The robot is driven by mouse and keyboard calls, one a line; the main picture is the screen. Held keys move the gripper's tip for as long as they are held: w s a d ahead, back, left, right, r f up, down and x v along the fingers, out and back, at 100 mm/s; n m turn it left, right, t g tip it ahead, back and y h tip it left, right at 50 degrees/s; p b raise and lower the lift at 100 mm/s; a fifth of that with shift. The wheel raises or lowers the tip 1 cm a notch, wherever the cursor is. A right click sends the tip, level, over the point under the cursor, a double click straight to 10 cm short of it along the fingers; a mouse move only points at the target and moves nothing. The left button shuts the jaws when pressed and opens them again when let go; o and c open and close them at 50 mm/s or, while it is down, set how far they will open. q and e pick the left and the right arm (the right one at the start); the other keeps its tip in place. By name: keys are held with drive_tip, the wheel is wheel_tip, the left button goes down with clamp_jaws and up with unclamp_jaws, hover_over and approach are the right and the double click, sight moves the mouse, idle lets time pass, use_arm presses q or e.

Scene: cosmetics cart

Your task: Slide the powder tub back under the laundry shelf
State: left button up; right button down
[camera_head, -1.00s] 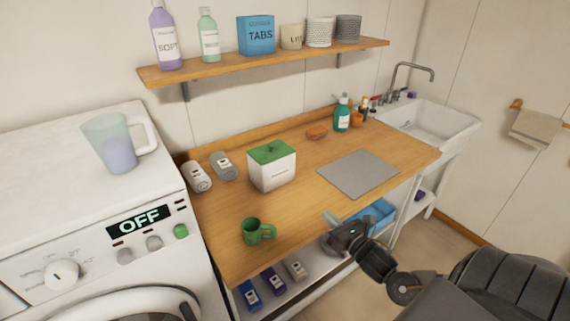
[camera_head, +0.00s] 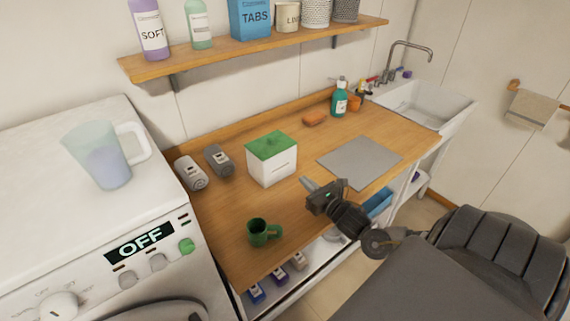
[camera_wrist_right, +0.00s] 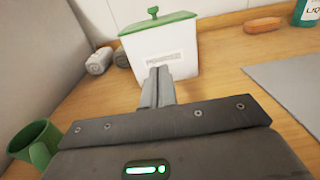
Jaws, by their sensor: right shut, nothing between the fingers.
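The powder tub (camera_head: 272,165) is a white box with a green lid and a small label. It stands upright on the wooden counter (camera_head: 225,228), below the laundry shelf (camera_head: 230,53) on the wall and out in front of it. In the right wrist view the tub (camera_wrist_right: 165,50) is straight ahead, with a green knob on its lid. My right gripper (camera_head: 306,184) is shut and empty, just in front and to the right of the tub. In the wrist view its fingertips (camera_wrist_right: 159,72) overlap the tub's lower front; I cannot tell whether they touch. My left gripper is out of view.
A green mug (camera_head: 258,232) stands near the front edge, left of my right gripper. A grey mat (camera_head: 360,162) lies to the right. An orange sponge (camera_head: 315,119) and a teal bottle (camera_head: 339,100) are behind.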

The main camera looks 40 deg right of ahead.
sight(280, 160)
drive_tip(key=w+p, duration=0.2)
drive_tip(key=w, duration=0.7)
drive_tip(key=shift+w+d+r+p, duration=0.1)
drive_tip(key=shift+w+p, duration=0.1)
drive_tip(key=shift+p, duration=0.15)
drive_tip(key=shift+w, duration=0.6)
